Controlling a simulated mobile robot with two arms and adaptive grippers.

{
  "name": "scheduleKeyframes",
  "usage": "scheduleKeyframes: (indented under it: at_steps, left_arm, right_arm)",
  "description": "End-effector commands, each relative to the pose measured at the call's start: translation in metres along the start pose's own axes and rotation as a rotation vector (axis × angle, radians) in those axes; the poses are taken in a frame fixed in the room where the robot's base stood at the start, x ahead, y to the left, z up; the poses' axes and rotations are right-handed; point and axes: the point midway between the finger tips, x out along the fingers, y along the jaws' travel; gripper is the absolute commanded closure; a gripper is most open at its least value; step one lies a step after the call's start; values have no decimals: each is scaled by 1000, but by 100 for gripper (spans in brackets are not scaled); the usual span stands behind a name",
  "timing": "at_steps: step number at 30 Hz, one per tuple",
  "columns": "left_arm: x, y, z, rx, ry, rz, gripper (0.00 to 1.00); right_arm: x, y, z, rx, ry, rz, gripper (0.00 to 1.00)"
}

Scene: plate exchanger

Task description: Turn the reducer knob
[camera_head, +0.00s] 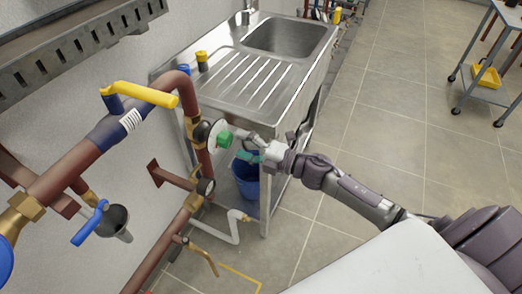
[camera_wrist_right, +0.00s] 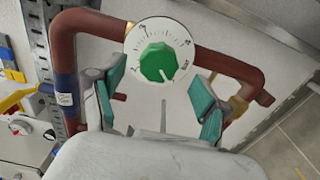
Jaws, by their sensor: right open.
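The reducer knob (camera_head: 225,138) is green and sits on a white round dial on the brown pipe, left of the sink unit. In the right wrist view the knob (camera_wrist_right: 158,62) is seen face on, in the middle of its marked white dial (camera_wrist_right: 140,35). My right gripper (camera_wrist_right: 160,100) is open, its two green-padded fingers spread either side below the knob. No contact with the knob shows. In the head view my right gripper (camera_head: 243,147) reaches in from the right, close to the knob. My left gripper is not in view.
A yellow-handled valve (camera_head: 150,94) is on the pipe at left, and a blue handle (camera_head: 89,223) is lower. A steel sink unit (camera_head: 235,85) stands behind, with a blue bucket (camera_head: 246,180) under it. The tiled floor at right is mostly clear.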

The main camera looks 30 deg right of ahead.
Motion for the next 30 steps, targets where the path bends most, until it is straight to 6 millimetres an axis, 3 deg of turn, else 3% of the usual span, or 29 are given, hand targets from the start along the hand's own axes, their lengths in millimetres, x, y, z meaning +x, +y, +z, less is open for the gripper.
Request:
scheduleKeyframes:
  at_steps: [6,12,30]
  left_arm:
    - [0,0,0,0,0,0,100]
    - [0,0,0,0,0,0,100]
    - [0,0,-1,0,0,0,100]
  right_arm:
    - [-48,-2,-1,1,1,-4,25]
    - [-72,-1,-1,0,1,-2,25]
    - [-77,0,0,0,0,-1,25]
